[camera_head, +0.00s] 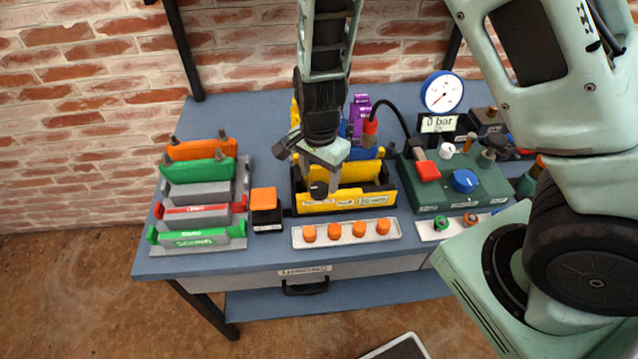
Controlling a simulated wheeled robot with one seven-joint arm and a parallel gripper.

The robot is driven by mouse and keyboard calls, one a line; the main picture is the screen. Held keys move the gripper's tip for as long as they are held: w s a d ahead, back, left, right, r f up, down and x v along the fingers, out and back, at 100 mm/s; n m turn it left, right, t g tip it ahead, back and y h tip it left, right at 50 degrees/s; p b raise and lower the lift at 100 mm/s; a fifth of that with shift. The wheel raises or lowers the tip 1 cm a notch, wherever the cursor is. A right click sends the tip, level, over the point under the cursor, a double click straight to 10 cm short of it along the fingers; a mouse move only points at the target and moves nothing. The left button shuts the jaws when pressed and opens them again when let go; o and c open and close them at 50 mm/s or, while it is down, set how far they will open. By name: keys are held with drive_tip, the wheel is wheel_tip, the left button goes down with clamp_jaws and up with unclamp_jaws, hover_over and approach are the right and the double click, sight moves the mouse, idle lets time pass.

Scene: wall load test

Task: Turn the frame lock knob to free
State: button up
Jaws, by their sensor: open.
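The yellow frame (362,202) stands at the middle of the blue bench, with small labels on its front face. A dark round part (319,190) sits at the front of the frame, between the labels; it looks like the lock knob, but its pointer and setting are too small to read. My gripper (320,178) points down from above and is right over this part, hiding some of it and of the frame behind. The gripper is open. I cannot tell whether its fingers touch the knob.
A grey rack (245,195) with green, red and orange bars stands left, beside an orange-topped block (264,200). A tray of orange pegs (298,240) lies in front. A green unit (486,193) with blue knob, red lever and gauge (442,92) stands right. My arm hides the right side.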

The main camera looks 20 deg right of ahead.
sight(319, 187)
drive_tip(key=shift+f, duration=1.6)
drive_tip(key=c, duration=1)
